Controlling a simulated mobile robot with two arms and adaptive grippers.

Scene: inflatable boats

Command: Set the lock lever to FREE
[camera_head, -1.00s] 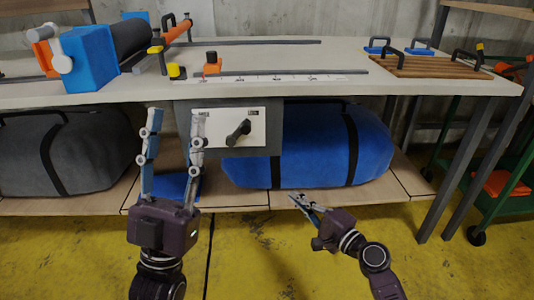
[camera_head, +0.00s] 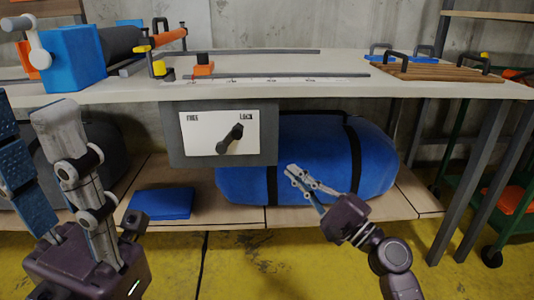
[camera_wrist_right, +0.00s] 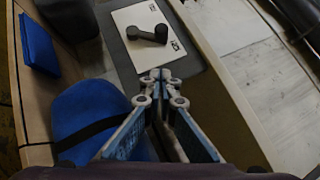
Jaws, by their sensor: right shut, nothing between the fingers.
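The lock panel (camera_head: 255,145) is a grey box with a white plate under the table's front edge. FREE is printed at its upper left and LOCK at its upper right. The black lever (camera_head: 232,138) slants up and right, toward LOCK. My right gripper (camera_head: 290,169) is shut and empty, below and right of the panel, apart from the lever. In the right wrist view the shut fingertips (camera_wrist_right: 154,74) are below the lever (camera_wrist_right: 147,34). My left gripper (camera_head: 30,105) is open and empty at the far left, well away from the panel.
The white table (camera_head: 330,87) overhangs the panel and carries a blue block (camera_head: 60,65), rails and a slatted board (camera_head: 430,68). A blue bag (camera_head: 310,155) lies on the shelf behind my right gripper. A flat blue item (camera_head: 160,204) lies on the shelf.

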